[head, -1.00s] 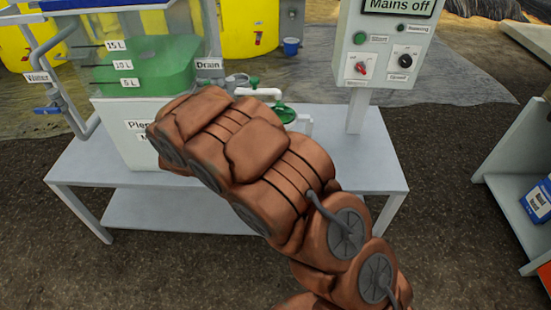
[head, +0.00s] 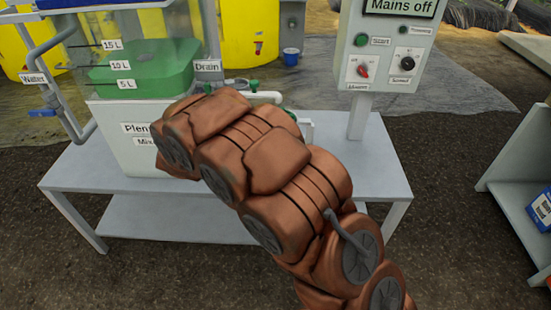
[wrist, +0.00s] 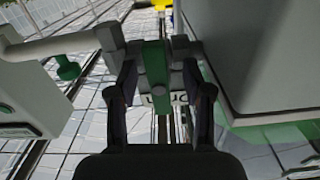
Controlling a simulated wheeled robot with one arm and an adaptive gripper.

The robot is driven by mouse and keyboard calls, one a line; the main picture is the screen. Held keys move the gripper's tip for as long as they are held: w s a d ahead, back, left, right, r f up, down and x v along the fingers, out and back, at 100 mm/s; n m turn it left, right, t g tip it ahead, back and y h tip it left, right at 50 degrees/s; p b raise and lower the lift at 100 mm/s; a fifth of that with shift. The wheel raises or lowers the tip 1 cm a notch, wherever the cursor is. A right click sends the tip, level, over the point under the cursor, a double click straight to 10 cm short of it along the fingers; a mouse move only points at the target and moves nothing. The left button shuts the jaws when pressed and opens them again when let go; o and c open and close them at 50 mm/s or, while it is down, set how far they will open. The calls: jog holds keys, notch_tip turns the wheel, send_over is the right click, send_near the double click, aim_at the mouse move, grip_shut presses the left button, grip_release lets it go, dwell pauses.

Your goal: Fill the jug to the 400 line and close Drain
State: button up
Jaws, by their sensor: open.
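The mixing tank (head: 150,70) holds green liquid between the 5 L and 15 L marks, and the Drain label (head: 207,66) is at its right side. In the wrist view, my gripper (wrist: 160,78) is open, with one black finger on each side of a green valve lever (wrist: 154,62) on grey fittings. I cannot tell whether the fingers touch the lever. A label behind it is partly covered. In the head view my arm hides the gripper and the bench behind it. I cannot make out the jug or its 400 line in either view.
Another green valve handle (wrist: 68,67) sits on the pipe at left in the wrist view. The control box (head: 385,50) reads "Mains off" and stands on a post on the grey bench (head: 375,175). A shelf (head: 515,190) is at right.

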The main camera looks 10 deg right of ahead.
jog(key=v, duration=0.7)
dwell(0.6)
dwell(0.5)
jog(key=shift+w, duration=0.1)
dwell(0.4)
jog(key=s+d+f+n+g+y, duration=0.15)
jog(key=s+d+g, duration=0.55)
jog(key=s, duration=1)
jog(key=s+d+f+n+g+y, duration=0.15)
jog(key=s+d+g, duration=0.5)
jog(key=s, duration=0.95)
jog(key=s+d+f+n+g+y, duration=0.15)
jog(key=s+d+g, duration=0.6)
jog(key=s, duration=0.95)
notch_tip(320, 180, up, 15)
jog(key=t+p, duration=0.1)
jog(key=p, duration=1.4)
jog(key=shift+w+t, duration=0.4)
